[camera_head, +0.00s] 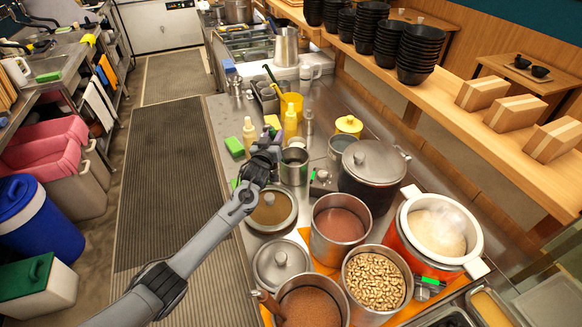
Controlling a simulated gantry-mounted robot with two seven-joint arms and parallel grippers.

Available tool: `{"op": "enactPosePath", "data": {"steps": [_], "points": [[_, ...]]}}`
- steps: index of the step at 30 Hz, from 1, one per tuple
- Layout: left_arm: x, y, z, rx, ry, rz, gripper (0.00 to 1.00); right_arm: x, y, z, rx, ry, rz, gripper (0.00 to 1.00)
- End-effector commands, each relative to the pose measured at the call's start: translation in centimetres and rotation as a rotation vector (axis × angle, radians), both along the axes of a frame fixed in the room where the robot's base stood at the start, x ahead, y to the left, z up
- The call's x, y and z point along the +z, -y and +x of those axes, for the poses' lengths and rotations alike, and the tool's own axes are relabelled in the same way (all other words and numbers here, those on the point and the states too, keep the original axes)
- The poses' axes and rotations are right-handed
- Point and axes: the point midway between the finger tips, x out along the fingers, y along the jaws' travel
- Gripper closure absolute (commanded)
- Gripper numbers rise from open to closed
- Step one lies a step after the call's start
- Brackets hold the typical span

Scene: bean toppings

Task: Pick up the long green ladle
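My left arm reaches in from the lower left, and my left gripper (268,146) is over the counter beside a metal cup (294,166). Its fingers are small and dark, so I cannot tell whether they are open or shut. A small green piece (312,174) shows at the lidded dark pot (371,170). I cannot tell which of these belongs to the long green ladle; no ladle bowl is clear. My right gripper is not in view.
Pots of brown contents (340,224), beans (375,281) and a white-rimmed orange pot (437,230) crowd the counter's near end. Squeeze bottles (290,124) and a green sponge (234,147) are near the gripper. Stacked black bowls (420,52) line the right shelf.

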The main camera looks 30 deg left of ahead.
Motion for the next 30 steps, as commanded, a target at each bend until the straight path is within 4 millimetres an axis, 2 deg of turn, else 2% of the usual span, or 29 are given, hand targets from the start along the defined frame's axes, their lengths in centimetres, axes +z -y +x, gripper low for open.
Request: {"op": "enactPosePath", "data": {"steps": [1, 6, 13, 17, 30], "points": [[0.0, 0.0, 0.0, 0.000, 0.000, 0.000, 0.77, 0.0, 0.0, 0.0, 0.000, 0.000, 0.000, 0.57], [0.0, 0.0, 0.0, 0.000, 0.000, 0.000, 1.00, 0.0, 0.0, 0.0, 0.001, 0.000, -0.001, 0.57], [0.1, 0.0, 0.0, 0.000, 0.001, -0.001, 1.00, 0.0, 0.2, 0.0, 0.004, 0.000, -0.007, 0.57], [0.9, 0.0, 0.0, 0.000, 0.004, -0.001, 1.00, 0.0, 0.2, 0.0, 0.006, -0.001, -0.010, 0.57], [7.8, 0.0, 0.0, 0.001, 0.003, 0.000, 1.00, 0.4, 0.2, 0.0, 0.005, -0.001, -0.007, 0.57]]}}
